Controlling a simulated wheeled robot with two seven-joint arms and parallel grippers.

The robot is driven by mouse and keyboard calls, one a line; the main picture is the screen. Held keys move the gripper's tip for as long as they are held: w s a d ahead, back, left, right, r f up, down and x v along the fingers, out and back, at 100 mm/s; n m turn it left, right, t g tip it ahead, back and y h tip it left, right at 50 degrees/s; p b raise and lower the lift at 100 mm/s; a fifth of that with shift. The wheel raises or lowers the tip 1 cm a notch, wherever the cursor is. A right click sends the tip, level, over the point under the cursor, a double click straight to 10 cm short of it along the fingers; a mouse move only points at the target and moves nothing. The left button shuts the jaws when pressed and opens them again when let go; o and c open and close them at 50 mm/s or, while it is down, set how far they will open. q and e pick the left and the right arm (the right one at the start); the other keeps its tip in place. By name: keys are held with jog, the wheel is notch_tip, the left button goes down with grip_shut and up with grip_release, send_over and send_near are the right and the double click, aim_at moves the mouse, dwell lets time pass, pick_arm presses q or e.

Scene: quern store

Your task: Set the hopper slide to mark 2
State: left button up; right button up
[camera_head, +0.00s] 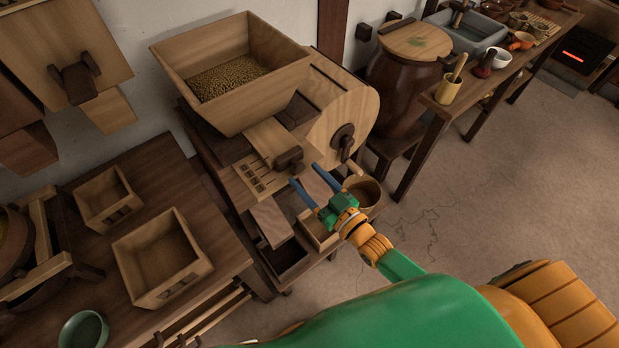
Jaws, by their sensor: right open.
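The wooden hopper (215,115), holding grain, sits on top of the mill at the upper middle. Below its front edge a light wooden slide (266,142) sticks out, with a dark knob (288,160) at its front end. A light board with several dark marks (258,179) lies beside and below the slide; I cannot read which mark the slide stands at. My right gripper (305,175) is open and empty, its two blue fingers pointing toward the knob. It appears just short of the knob, with no clear contact. My left gripper is out of view.
The mill's round side has a dark crank (343,143). A wooden pail (364,191) stands close to the right of my gripper. A table (215,218) with an open wooden box (190,280) is at left. The floor at right is clear.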

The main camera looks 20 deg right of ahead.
jog(key=v, duration=0.6)
jog(key=b+x, duration=0.1)
jog(key=x, duration=0.8)
jog(key=shift+s, duration=0.1)
grip_shut()
dwell(1.2)
